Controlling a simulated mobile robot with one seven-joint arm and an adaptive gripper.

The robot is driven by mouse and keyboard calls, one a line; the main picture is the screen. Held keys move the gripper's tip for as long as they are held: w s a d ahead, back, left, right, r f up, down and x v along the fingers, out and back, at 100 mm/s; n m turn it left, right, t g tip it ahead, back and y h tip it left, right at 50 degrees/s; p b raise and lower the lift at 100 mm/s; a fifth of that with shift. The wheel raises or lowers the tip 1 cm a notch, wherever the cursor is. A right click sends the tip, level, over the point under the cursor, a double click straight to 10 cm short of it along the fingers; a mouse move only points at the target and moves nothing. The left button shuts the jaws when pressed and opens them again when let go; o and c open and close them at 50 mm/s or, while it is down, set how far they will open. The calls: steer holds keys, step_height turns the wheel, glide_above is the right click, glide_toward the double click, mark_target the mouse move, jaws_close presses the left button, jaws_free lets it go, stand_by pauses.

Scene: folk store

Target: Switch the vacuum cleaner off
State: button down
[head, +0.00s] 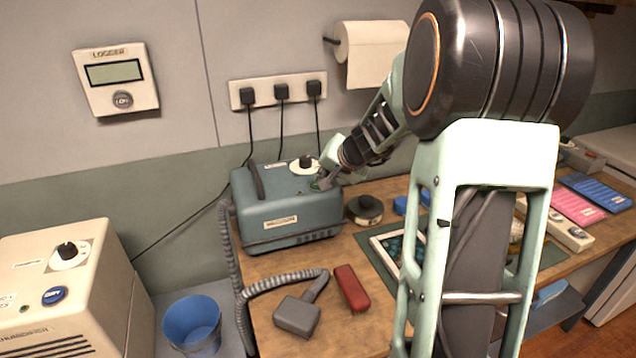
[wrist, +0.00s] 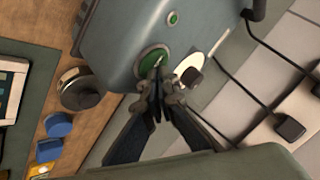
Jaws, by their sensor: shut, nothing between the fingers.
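The vacuum cleaner (head: 285,212) is a blue-grey box on the wooden bench, with a ribbed grey hose (head: 270,284) and a grey nozzle (head: 297,316) in front. Its top carries a black knob (head: 305,161) on a white dial, which also shows in the wrist view (wrist: 194,76). In the wrist view a round green button (wrist: 150,62) and a small green lamp (wrist: 172,18) are on the body. My gripper (head: 320,184) is shut and empty, its tips (wrist: 158,82) at the green button and partly covering it. I cannot tell whether they touch it.
A power strip (head: 262,96) with several black plugs is on the wall behind. A dark round object (head: 365,209) stands close to the right of the cleaner. A red block (head: 352,288) lies in front. A cream machine (head: 70,285) and blue bin (head: 192,325) are at left.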

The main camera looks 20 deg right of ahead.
steer(key=shift+r+p, duration=2.05)
steer(key=shift+r, duration=1.05)
steer(key=shift+w, duration=0.1)
